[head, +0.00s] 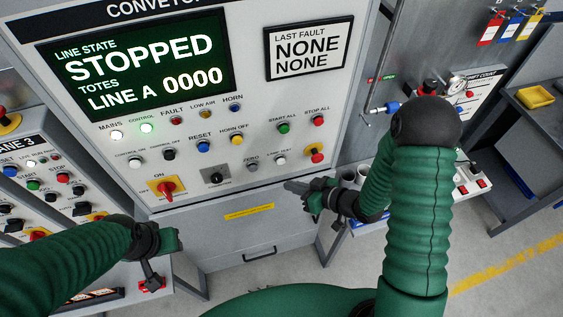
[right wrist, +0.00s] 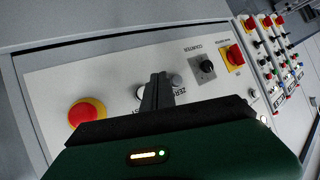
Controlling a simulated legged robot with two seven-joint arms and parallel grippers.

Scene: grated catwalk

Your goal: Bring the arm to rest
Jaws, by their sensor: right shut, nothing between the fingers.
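My right arm (head: 415,220) is green and ribbed with a dark elbow, bent in from the right. My right gripper (head: 290,186) is shut and empty, in front of the console's lower front edge, below the zero button (head: 252,164). In the right wrist view its closed fingers (right wrist: 158,90) overlap the panel beside that button; I cannot tell whether they touch. My left gripper (head: 168,243) is at the lower left in the head view, below the red-and-yellow rotary switch (head: 166,189). Its finger opening is unclear.
The conveyor console's display (head: 140,65) reads STOPPED, LINE A 0000. The fault plate (head: 308,48) reads NONE. A red stop button (head: 316,153) is right of the zero button. Another button panel (head: 40,185) stands left. A workbench (head: 535,120) stands right; grey floor shows below.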

